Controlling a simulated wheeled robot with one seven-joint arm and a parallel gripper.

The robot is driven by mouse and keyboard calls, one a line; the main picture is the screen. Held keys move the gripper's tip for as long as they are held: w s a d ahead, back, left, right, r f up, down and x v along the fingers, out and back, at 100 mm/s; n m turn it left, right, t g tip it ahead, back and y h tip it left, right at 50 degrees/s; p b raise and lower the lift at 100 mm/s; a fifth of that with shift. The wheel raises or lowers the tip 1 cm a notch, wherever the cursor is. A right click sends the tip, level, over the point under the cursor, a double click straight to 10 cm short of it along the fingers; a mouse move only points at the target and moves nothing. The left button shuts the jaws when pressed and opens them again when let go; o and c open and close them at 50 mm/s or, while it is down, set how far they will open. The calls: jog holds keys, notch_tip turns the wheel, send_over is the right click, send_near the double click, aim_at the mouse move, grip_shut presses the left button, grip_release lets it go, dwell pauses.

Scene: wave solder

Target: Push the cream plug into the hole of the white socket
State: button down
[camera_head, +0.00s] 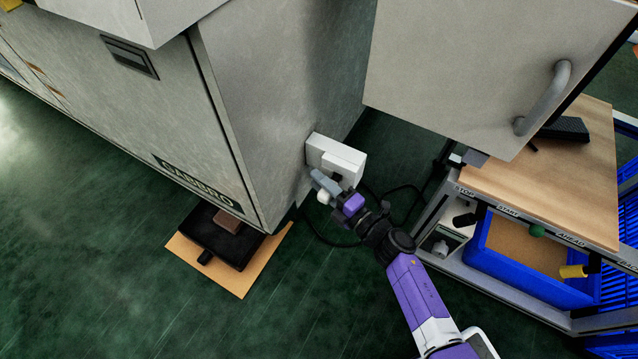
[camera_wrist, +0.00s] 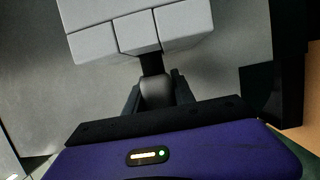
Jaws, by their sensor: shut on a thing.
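The white socket (camera_head: 338,154) is a box on the side of the grey machine cabinet, near its lower corner. In the wrist view the white socket (camera_wrist: 90,43) fills the top as pale blocks. My gripper (camera_head: 325,188) is just below and in front of the socket. It is shut on a small pale piece (camera_head: 323,197), which looks like the cream plug. In the wrist view my gripper (camera_wrist: 157,90) has a dark grey rounded part between its fingers, close under the socket. The hole is hidden, and I cannot tell whether the plug touches the socket.
The grey cabinet (camera_head: 275,80) stands behind the socket. A large grey panel with a handle (camera_head: 545,98) hangs at upper right. A wooden-topped bench (camera_head: 560,185) with a blue bin (camera_head: 525,284) stands right. A dark cable (camera_head: 325,240) loops near the floor. The green floor is clear at front left.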

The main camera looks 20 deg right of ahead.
jog(key=shift+w+d, duration=0.6)
jog(key=shift+d, duration=0.25)
jog(key=c, duration=1)
grip_release()
jog(key=shift+o, duration=0.2)
jog(key=p+v, duration=0.2)
jog(key=v, duration=0.6)
